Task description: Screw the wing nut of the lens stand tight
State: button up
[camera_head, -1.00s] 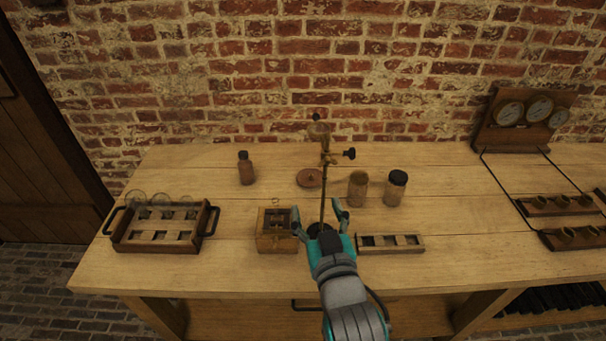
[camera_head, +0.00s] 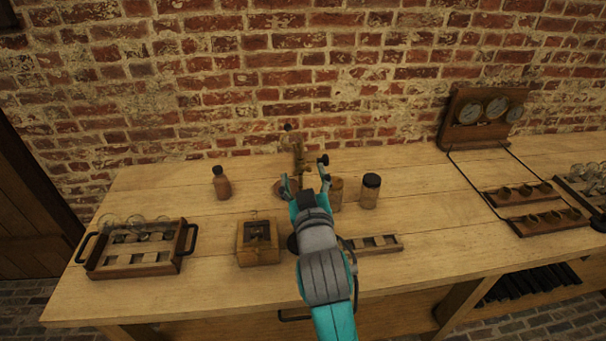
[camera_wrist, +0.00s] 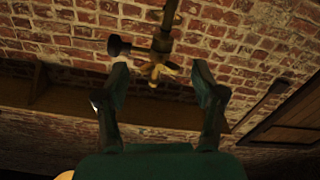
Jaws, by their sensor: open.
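The lens stand (camera_head: 298,152) rises from the bench in front of the brick wall, its lower part hidden behind my gripper. In the wrist view its rod (camera_wrist: 168,18) carries a brass clamp with a black knob (camera_wrist: 117,45) at the left. A brass wing nut (camera_wrist: 158,70) shows near the clamp, between the directions of my fingertips. My gripper (camera_wrist: 160,75) is open, with one finger on each side of the wing nut in the picture. I see no clear contact, and the depth gap is hard to tell. My gripper (camera_head: 305,180) also shows in the head view, at the stand.
A brown bottle (camera_head: 222,185) stands left of the stand. A jar with a dark lid (camera_head: 370,190) and another jar (camera_head: 336,193) stand close at right. A wooden box (camera_head: 258,243), a handled tray (camera_head: 135,272) and a slotted block (camera_head: 378,245) lie nearer the front.

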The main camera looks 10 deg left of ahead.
jog(key=shift+w+a, duration=0.15)
jog(key=shift+w, duration=0.45)
jog(key=c, duration=1.2)
jog(key=shift+o, duration=0.2)
jog(key=shift+m, duration=1.9)
jog(key=o, duration=1.2)
jog(key=shift+c, duration=0.2)
jog(key=v, duration=1.2)
